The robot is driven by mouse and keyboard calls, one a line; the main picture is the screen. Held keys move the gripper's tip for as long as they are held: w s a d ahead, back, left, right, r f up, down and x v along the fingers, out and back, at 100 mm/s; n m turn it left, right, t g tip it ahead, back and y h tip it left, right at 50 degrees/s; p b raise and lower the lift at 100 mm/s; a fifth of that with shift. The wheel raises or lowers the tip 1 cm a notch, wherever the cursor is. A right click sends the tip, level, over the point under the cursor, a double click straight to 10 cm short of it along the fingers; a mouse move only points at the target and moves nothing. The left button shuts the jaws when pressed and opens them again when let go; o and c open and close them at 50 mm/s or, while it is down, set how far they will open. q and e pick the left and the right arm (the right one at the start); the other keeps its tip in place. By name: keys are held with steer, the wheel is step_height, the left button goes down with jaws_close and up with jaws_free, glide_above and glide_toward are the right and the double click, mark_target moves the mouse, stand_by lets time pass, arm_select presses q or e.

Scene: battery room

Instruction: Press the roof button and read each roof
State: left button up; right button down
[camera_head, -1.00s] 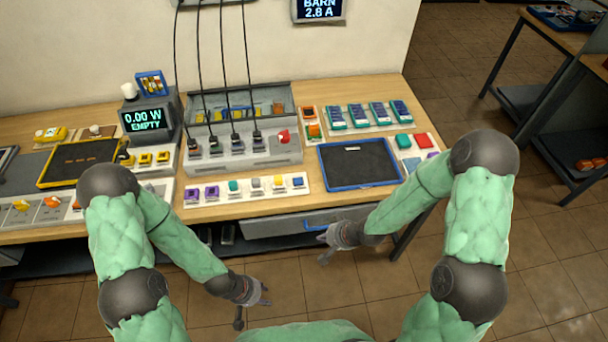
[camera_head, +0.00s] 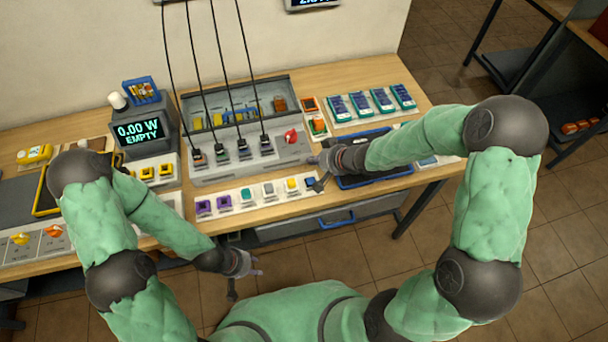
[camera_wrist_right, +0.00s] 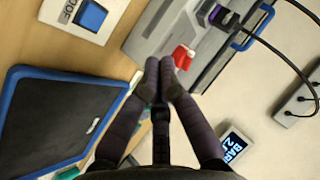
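A blue button on a white plate lettered "OOF", partly cut off, shows in the right wrist view (camera_wrist_right: 91,15). In the head view a blue button (camera_head: 311,183) ends the row on a white strip, beside my right gripper (camera_head: 316,173). In the right wrist view my right gripper (camera_wrist_right: 160,62) has its fingertips together, empty, above the bench. My left gripper (camera_head: 252,271) hangs low in front of the bench; its finger opening is unclear. A wall display, cut off in the head view (camera_head: 312,3), reads "BAR" and "2." in the wrist view (camera_wrist_right: 233,146).
A black tray with a blue rim (camera_wrist_right: 50,120) lies near my right gripper. The grey console (camera_head: 235,158) carries several black cables and a red knob (camera_head: 291,136). Several blue-and-teal panels (camera_head: 382,101) lie at the back right. A meter (camera_head: 139,130) reads "0.00 W EMPTY".

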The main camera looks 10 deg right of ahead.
stand_by(0.3)
steer(key=b, duration=0.9)
glide_above(313, 181)
step_height(313, 181, down, 8)
steer(key=shift+s+r, duration=0.1)
steer(key=shift+r, duration=0.15)
steer(key=shift+f, duration=0.65)
stand_by(0.4)
steer(key=shift+f+b, duration=0.3)
steer(key=shift+f, duration=0.15)
steer(key=shift+f, duration=0.35)
stand_by(0.5)
steer(key=shift+r, duration=0.1)
steer(key=shift+r+p, duration=0.7)
steer(key=shift+p, duration=0.2)
